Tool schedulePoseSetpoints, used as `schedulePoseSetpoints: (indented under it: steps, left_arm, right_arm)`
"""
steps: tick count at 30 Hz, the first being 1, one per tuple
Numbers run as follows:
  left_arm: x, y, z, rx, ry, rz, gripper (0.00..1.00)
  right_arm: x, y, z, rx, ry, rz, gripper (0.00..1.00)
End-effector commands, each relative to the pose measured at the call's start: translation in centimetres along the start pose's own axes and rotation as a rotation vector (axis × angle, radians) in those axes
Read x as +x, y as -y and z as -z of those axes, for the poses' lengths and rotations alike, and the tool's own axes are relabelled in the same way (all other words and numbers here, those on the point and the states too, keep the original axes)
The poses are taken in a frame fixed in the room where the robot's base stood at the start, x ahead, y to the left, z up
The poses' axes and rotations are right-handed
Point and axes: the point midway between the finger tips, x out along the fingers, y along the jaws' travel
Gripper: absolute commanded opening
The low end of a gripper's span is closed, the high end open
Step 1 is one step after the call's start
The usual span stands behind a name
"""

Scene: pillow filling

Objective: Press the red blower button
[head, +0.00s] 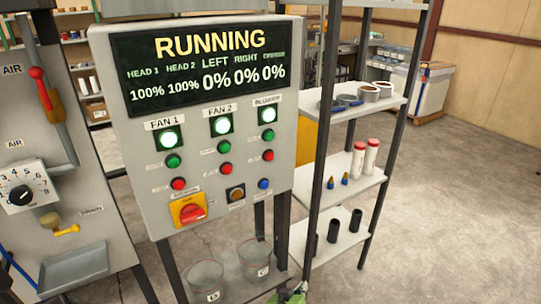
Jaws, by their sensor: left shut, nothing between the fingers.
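The red blower button (268,155) is the lower button in the right column of the control panel (120,60). A green button (267,135) and a lit lamp (267,115) sit above it, under the blower label (267,101). The display (200,66) reads RUNNING, with head 1 and head 2 at 100% and the other values at 0%. My left gripper (291,293) shows only in part at the bottom edge, shut, well below the button and apart from the panel. My right gripper is not in view.
Fan 1 and fan 2 columns have similar lamps and buttons. Two clear buckets (205,275) stand below. A shelf rack (345,180) stands close on the right. Floor beyond it is open.

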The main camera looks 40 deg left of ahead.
Motion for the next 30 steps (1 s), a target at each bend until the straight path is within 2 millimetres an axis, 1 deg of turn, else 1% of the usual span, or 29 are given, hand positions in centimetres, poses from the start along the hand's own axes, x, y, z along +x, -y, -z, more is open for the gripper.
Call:
schedulePoseSetpoints:
  steps: [1, 2, 3, 5, 6, 8, 9, 11, 12, 15, 18, 21, 24, 30]
  left_arm:
    - [0.0, -1.2, 4.0, -0.044, -0.064, -0.012, 0.00]
    - [-0.1, -1.7, 6.1, -0.070, -0.098, -0.019, 0.00]
    - [-0.3, -2.3, 8.8, -0.104, -0.142, -0.027, 0.00]
    - [-0.8, -3.2, 13.0, -0.158, -0.211, -0.042, 0.00]
    - [-1.2, -3.7, 15.7, -0.192, -0.257, -0.052, 0.00]
    - [-2.2, -4.3, 19.7, -0.243, -0.324, -0.069, 0.00]
    - [-2.9, -4.7, 22.2, -0.276, -0.367, -0.080, 0.00]
    - [-4.0, -5.0, 25.7, -0.322, -0.427, -0.097, 0.00]
    - [-4.8, -5.2, 27.7, -0.349, -0.463, -0.108, 0.00]
    - [-6.7, -5.5, 31.8, -0.406, -0.538, -0.131, 0.00]
    - [-8.1, -5.5, 34.4, -0.443, -0.589, -0.148, 0.00]
    - [-8.8, -5.5, 35.7, -0.464, -0.614, -0.156, 0.00]
    - [-9.1, -5.5, 36.1, -0.470, -0.623, -0.160, 0.00]
    - [-9.0, -5.5, 36.1, -0.469, -0.622, -0.159, 0.00]
  right_arm:
    - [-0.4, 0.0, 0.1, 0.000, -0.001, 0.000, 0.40]
    - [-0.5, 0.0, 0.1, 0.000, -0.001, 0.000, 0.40]
    - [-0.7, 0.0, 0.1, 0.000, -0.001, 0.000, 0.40]
    - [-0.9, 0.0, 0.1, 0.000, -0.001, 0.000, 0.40]
    - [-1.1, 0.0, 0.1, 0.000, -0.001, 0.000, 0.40]
    - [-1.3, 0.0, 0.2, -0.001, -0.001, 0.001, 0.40]
    - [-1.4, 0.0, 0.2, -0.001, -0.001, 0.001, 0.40]
    - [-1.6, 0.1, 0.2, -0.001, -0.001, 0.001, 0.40]
    - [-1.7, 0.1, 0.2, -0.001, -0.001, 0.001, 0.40]
    - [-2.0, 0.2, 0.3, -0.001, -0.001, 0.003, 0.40]
    - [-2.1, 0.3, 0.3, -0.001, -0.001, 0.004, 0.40]
    - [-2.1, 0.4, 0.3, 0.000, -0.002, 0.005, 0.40]
    - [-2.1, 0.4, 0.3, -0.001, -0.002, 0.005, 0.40]
    - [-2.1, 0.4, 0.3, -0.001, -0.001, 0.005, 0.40]
